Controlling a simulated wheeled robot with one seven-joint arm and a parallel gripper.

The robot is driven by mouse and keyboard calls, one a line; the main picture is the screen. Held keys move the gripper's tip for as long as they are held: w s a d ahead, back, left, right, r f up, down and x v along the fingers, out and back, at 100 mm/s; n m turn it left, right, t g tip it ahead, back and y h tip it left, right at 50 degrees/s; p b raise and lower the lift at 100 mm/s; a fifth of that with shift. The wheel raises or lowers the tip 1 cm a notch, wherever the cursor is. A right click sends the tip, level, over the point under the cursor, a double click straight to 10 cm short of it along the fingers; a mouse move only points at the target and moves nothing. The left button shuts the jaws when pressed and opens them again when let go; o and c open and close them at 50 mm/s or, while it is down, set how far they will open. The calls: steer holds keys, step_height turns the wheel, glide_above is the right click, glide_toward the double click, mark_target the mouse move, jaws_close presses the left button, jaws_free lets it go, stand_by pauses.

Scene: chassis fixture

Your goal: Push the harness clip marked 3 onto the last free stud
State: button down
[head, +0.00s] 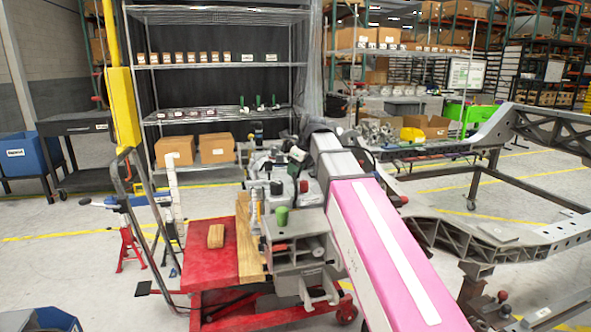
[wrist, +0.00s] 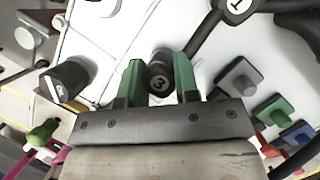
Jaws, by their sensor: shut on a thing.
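In the wrist view, my gripper (wrist: 158,72) has two green fingers shut on a dark round clip marked 3 (wrist: 160,84). The marked end of this clip faces the camera, and its far side is hidden. A dark part marked 1 (wrist: 236,8) with a long dark arm or cable is at the top right, apart from my fingers. A pale panel lies behind the clip. I cannot tell whether the held clip touches a stud or which stud is free. In the head view I cannot make out the gripper or the clip.
In the wrist view, a dark cylindrical part (wrist: 68,82) stands left of the fingers; a grey block (wrist: 240,80) and a green block (wrist: 273,109) stand right. In the head view, a red lift table (head: 208,268) stands in front and a metal frame (head: 480,238) at right.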

steer(key=shift+f, duration=0.45)
stand_by(0.3)
steer(key=c, duration=0.8)
jaws_free()
steer(key=shift+r, duration=2.95)
